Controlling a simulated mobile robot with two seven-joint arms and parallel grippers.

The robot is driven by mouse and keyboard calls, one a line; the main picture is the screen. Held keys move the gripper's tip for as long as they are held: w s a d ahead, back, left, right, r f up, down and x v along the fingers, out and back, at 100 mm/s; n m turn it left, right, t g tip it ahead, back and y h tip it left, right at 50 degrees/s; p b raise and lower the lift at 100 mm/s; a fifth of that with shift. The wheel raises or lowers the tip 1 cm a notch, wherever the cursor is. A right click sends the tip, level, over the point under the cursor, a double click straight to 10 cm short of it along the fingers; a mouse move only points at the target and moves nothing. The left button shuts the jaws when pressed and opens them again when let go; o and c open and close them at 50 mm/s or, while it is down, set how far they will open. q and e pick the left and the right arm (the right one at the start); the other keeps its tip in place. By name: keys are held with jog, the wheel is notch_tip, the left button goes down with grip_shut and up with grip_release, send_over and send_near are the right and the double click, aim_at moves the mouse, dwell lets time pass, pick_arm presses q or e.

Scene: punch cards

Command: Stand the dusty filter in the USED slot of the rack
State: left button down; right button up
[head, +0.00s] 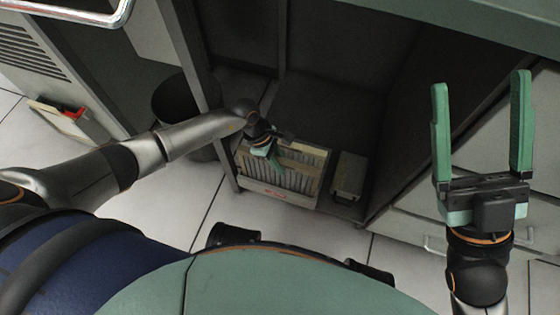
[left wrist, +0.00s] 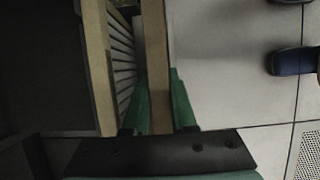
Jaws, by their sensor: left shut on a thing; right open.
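A pleated filter (head: 316,162) in a tan frame sits low in the dark open cabinet in the head view; its pale front edge bears a red mark. My left gripper (head: 272,158) reaches down over it, its tips partly hidden. In the left wrist view, the fingers (left wrist: 160,105) are shut on a tan frame board (left wrist: 154,45), with grey pleats to its left. Whether this is the dusty filter I cannot tell. My right gripper (head: 482,125) is open and empty, raised at the right. I cannot make out the rack or a USED label.
A small grey-beige box (head: 349,176) stands right of the filter. The cabinet's side post (head: 207,75) is close to my left arm. A dark bin (head: 178,98) and a pale item with a red part (head: 68,117) are at the left. The tiled floor (head: 150,215) in front is clear.

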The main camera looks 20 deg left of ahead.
pick_arm(q)
jog(key=shift+f, duration=0.35)
jog(key=shift+f, duration=0.85)
jog(key=c, duration=0.6)
grip_release()
jog(key=shift+c, duration=0.2)
jog(key=shift+o, duration=0.3)
jog(key=o, duration=0.4)
